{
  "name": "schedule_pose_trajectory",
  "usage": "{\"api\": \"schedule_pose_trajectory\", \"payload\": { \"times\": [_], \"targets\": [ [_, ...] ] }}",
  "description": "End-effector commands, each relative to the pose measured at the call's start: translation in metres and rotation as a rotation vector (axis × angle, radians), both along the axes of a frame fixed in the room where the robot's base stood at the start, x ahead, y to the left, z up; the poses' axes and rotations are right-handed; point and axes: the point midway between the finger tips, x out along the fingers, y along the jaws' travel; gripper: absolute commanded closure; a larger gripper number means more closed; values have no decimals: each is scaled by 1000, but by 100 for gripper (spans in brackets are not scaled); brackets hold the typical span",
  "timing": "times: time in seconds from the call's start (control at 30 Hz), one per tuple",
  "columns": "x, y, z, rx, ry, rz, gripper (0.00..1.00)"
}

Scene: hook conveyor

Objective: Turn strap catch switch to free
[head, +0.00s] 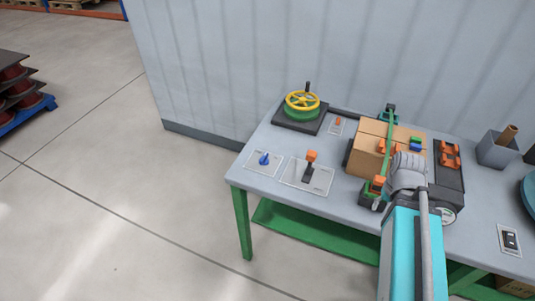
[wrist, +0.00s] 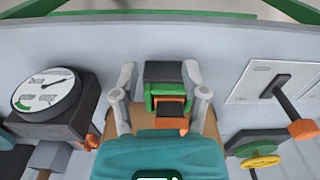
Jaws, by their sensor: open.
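A strap catch, a green and black block with an orange piece (wrist: 170,108), sits at the front end of a green strap (head: 388,140) and also shows in the head view (head: 376,185). The strap runs over a cardboard box (head: 369,142). My gripper (wrist: 160,75) is open, with one finger on each side of the catch in the wrist view. I cannot tell whether the fingers touch it. In the head view my arm hides much of the gripper. The labels on the catch, if any, cannot be read.
A lever with an orange knob (head: 311,157), a blue knob (head: 264,158) and a yellow handwheel (head: 302,101) stand left of the box. A round gauge (wrist: 45,90) is close beside the catch. A black rocker switch (head: 510,240) and grey bin (head: 496,148) are at right.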

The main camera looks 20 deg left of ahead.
Motion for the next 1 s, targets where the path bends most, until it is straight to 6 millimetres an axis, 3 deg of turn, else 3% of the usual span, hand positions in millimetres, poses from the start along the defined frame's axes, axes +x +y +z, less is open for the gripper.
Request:
{"api": "schedule_pose_trajectory", "payload": {
  "times": [0.37, 0.57, 0.77, 1.0],
  "targets": [
    [1, 1, 0, 0, 0, 0, 43],
    [14, 12, 3, 0, -1, -1, 43],
    [49, 55, 9, 1, -2, -5, 43],
    [102, 133, 19, 1, -3, -25, 43]
  ]
}}
